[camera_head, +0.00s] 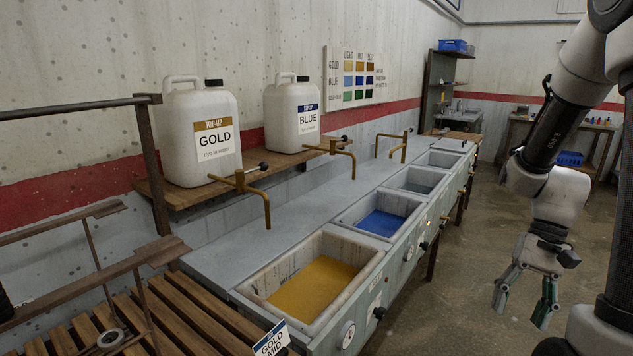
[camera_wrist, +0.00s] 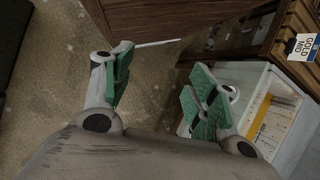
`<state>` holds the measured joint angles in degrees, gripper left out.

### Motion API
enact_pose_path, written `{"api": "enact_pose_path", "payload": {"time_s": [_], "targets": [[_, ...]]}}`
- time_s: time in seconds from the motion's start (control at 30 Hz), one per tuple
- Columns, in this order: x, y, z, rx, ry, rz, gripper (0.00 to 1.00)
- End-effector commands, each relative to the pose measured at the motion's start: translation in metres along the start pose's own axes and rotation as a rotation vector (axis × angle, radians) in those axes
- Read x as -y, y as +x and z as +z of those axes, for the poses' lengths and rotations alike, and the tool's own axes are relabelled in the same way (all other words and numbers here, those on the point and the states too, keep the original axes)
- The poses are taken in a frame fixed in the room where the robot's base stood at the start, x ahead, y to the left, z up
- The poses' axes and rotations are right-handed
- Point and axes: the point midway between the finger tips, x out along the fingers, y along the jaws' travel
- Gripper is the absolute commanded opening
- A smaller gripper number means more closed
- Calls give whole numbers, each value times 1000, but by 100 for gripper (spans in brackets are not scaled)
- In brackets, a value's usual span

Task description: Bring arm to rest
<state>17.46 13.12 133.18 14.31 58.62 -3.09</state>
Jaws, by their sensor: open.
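My gripper (camera_head: 527,302) hangs at the right of the head view, pointing down, over the floor to the right of the row of basins. Its two green-padded fingers are apart with nothing between them. The wrist view also shows my gripper (camera_wrist: 158,92) open and empty, with bare floor and a dark wooden panel beyond the fingers. My arm (camera_head: 560,130) is bent, with its upper links at the upper right of the head view. The gripper touches nothing that I can see.
A grey bench holds a gold basin (camera_head: 312,290), a blue basin (camera_head: 381,223) and further basins behind. A slatted wooden rack (camera_head: 175,315) is at lower left. The floor (camera_head: 470,240) beside the bench is clear.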

Motion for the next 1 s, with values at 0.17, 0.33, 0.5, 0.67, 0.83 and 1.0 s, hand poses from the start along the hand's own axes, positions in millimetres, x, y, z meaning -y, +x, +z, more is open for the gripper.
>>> {"api": "enact_pose_path", "payload": {"time_s": [0.17,0.33,0.5,0.67,0.83,1.0], "targets": [[-1,-49,36,-217,-121,124,58],[1,-85,71,-419,-257,201,58],[11,-109,104,-602,-363,208,58],[23,-129,122,-729,-429,184,58],[29,-135,129,-769,-463,175,58],[29,-135,129,-769,-463,175,58]]}}
